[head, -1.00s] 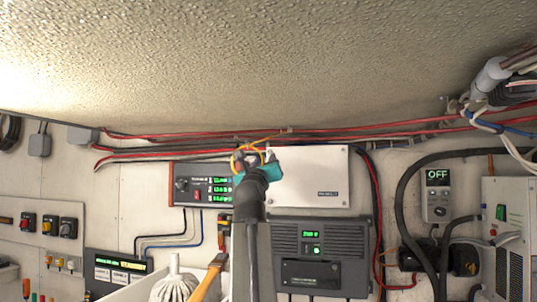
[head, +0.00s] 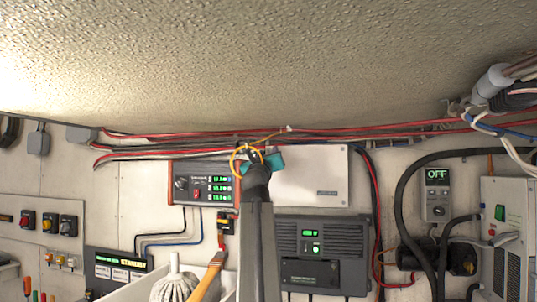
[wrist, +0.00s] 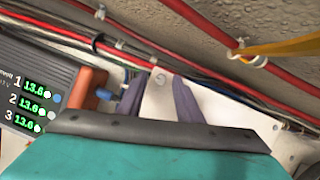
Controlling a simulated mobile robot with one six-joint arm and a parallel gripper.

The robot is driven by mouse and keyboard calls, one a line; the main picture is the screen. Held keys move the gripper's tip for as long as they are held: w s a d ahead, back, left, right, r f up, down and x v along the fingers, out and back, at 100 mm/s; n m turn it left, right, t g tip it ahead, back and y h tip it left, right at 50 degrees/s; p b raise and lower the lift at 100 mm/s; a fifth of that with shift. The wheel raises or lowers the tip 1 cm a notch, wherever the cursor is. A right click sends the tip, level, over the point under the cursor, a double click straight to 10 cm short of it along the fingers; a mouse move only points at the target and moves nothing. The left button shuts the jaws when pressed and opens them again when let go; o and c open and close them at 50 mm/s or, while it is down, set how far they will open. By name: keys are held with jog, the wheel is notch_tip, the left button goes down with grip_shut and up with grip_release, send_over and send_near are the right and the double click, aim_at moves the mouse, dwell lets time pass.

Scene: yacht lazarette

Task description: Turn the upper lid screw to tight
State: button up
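The white lid (head: 315,180) is the front of a flat box on the wall, and its left edge is hidden behind my arm. In the wrist view the lid (wrist: 160,112) shows between my fingers, with a small pale round screw head (wrist: 160,78) near its upper edge. My gripper (wrist: 156,84) is open, with one dark finger on each side of the screw in the picture. I cannot tell whether the fingertips touch the lid. In the head view my gripper (head: 256,154) is at the lid's upper left, and the screw is hidden there.
A grey panel with green readouts (head: 205,184) is just left of the lid. Red and black cables (head: 340,135) run above it, under the textured ceiling. A yellow loop (head: 240,154) shows by my gripper. A dark grey unit (head: 325,245) is below.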

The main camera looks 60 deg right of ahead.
grip_shut()
jog(key=shift+d+r, duration=0.1)
jog(key=shift+d, duration=0.05)
